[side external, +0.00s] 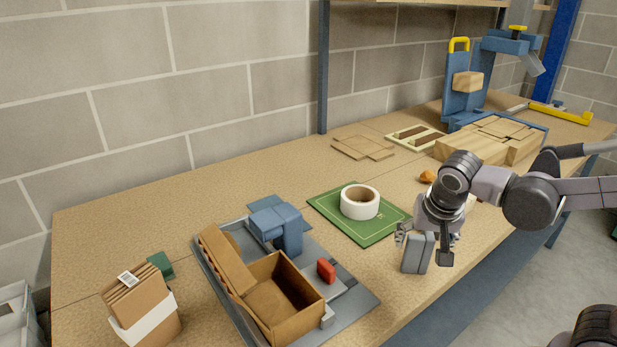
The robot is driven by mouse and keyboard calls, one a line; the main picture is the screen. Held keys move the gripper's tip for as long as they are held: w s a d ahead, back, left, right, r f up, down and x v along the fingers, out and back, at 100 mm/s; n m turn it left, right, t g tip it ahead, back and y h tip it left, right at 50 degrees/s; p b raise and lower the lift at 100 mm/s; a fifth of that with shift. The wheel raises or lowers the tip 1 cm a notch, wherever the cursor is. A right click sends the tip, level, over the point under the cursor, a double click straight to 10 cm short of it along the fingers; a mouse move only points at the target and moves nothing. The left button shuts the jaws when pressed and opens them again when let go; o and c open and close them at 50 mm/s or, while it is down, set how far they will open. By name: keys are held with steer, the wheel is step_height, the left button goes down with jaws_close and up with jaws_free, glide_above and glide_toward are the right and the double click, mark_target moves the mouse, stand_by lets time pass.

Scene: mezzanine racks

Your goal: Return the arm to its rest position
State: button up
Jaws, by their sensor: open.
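My arm (530,200) reaches in from the right edge over the front part of the wooden workbench (130,235). My gripper (424,247) points down near the bench's front edge, with its fingers apart. A small grey block (412,256) stands upright on the bench, at the fingers and partly hidden by them. I cannot tell whether the fingers touch it. No marked rest position shows.
A white tape roll (360,202) sits on a green mat (375,235) left of my gripper. An open cardboard box (290,310) stands on a grey fixture (355,305). Wooden blocks (470,148) and a blue stand (462,100) are behind my arm.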

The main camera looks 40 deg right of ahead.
mark_target(417, 252)
steer(key=v, duration=0.6)
steer(key=shift+x, duration=6)
steer(key=shift+r, duration=2.1)
steer(key=shift+s+d+r, duration=0.25)
steer(key=shift+s+d, duration=0.05)
steer(key=shift+d, duration=0.05)
steer(key=shift+w+a+f, duration=0.3)
steer(key=shift+a+f, duration=0.1)
steer(key=shift+a, duration=0.05)
steer(key=shift+d+f, duration=0.1)
steer(key=shift+f, duration=1.85)
steer(key=shift+v, duration=1.8)
